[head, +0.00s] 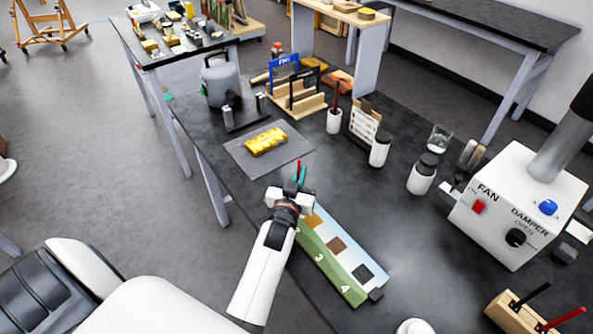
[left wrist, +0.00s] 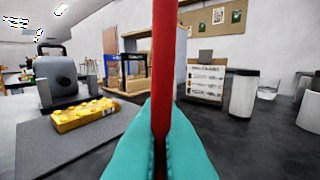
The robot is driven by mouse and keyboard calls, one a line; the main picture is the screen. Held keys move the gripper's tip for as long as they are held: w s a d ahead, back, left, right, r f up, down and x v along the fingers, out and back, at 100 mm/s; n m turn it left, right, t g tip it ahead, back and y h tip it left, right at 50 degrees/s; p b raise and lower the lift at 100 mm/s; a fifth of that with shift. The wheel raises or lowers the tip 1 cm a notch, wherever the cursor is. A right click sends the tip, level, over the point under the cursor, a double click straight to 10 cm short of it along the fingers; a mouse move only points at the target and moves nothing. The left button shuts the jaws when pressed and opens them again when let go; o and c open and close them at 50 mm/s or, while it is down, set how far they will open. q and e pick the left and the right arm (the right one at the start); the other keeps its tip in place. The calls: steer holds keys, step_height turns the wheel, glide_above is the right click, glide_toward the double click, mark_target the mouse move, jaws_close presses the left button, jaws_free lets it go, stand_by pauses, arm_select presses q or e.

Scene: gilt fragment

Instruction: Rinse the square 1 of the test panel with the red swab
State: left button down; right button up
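My left gripper (head: 300,184) is shut on the red swab (head: 299,166), which stands about upright between the teal fingertips. In the left wrist view the red shaft (left wrist: 164,60) rises from between the closed teal fingers (left wrist: 160,145). The test panel (head: 345,283) lies on the dark bench, a long strip with a green edge. Whether the swab touches the panel cannot be told. My right gripper is not in view.
A gilt fragment (head: 266,143) lies on a grey mat (head: 237,157) beyond the gripper. A white fan and damper box (head: 510,215) stands at right. Lidded jars (head: 422,178) and a glass (head: 439,138) stand behind. A wooden block (head: 510,312) holds sticks at front right.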

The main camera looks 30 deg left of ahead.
arm_select(q)
steer(key=shift+w+a, duration=0.25)
steer(key=shift+a, duration=0.35)
steer(key=shift+w+a, duration=0.25)
steer(key=shift+a, duration=0.35)
steer(key=shift+r+p, duration=2.05)
steer(key=shift+p, duration=0.05)
